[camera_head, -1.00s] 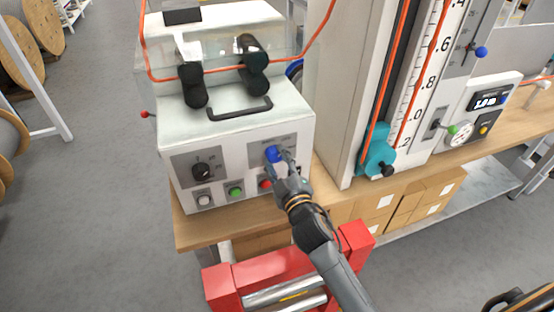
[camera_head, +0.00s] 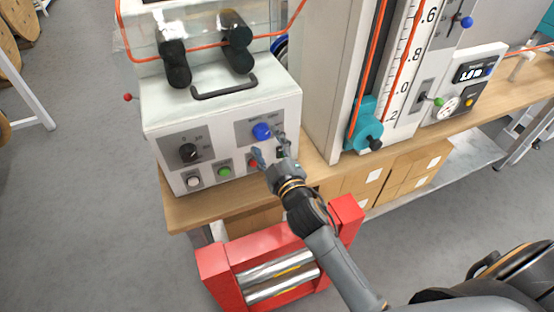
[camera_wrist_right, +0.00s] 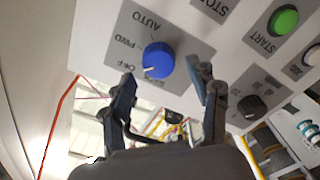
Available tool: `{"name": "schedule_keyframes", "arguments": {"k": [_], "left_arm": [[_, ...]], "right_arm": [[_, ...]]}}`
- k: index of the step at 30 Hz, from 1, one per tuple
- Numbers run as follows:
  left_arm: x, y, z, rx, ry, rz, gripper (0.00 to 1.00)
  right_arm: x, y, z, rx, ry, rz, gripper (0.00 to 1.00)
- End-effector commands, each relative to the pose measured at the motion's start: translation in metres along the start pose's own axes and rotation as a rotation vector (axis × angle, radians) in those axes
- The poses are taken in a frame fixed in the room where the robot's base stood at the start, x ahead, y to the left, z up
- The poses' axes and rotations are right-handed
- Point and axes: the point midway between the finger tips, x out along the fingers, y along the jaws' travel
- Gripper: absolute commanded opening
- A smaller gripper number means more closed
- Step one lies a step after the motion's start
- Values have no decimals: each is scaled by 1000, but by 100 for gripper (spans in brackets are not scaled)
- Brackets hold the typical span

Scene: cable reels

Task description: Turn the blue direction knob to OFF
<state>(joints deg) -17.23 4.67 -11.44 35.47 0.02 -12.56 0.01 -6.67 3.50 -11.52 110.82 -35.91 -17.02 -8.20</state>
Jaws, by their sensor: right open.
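The blue direction knob (camera_head: 262,131) is on the front panel of the white control box (camera_head: 230,105). It also shows in the right wrist view (camera_wrist_right: 159,61), with labels AUTO, FWD and OFF around it and another label partly hidden. Its white mark points to the lower left there, near OFF; I cannot tell if it lines up exactly. My right gripper (camera_head: 268,147) is open and empty, just in front of and below the knob. In the wrist view its fingers are spread to either side, apart from the knob. My left gripper is not in view.
A black knob (camera_head: 188,152), a green button (camera_head: 224,172) and a white button (camera_head: 194,181) share the panel; a red button (camera_head: 252,163) is close to the gripper. A red roller frame (camera_head: 268,245) stands below the arm. A tall scaled unit stands right.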

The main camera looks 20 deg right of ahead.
Motion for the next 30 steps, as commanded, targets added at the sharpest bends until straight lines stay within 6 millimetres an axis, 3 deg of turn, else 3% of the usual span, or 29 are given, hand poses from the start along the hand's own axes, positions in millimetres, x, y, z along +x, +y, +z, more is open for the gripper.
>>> {"name": "schedule_keyframes", "arguments": {"k": [6, 13, 19, 30], "left_arm": [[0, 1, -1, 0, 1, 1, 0], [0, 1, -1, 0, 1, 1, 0], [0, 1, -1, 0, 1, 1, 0], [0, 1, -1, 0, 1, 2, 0]], "right_arm": [[-50, -1, 1, 3, -3, -3, 61], [-86, -1, 1, 1, -2, -2, 61], [-96, 0, 0, 0, 0, 0, 61], [-96, 0, 0, 0, 1, 0, 61]]}}
